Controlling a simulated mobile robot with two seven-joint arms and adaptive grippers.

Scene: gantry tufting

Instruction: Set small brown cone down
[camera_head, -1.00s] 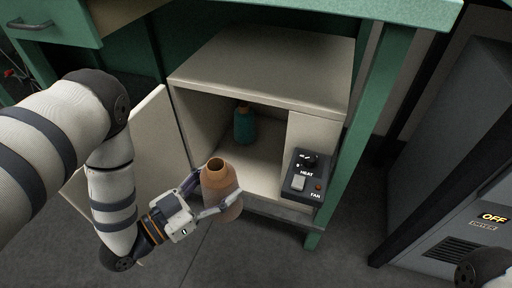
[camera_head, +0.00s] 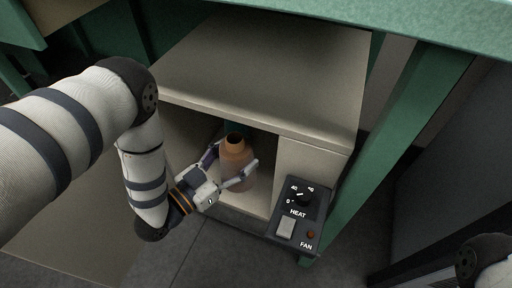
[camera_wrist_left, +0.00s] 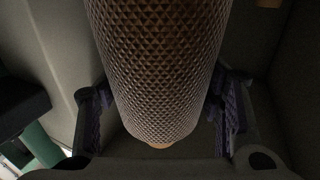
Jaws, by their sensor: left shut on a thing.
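The small brown cone (camera_head: 237,162) is upright in my left gripper (camera_head: 231,172), at the open front of the beige cabinet (camera_head: 262,75). In the left wrist view the cone (camera_wrist_left: 158,65) fills the middle, with the fingers (camera_wrist_left: 160,115) closed on both its sides. I cannot tell whether the brown cone touches the cabinet floor. My right gripper is not in view.
A control panel (camera_head: 297,212) with a heat knob and a fan switch is on the cabinet's front right. A green table leg (camera_head: 392,140) stands right of it. The cabinet walls and roof leave limited room around the left gripper.

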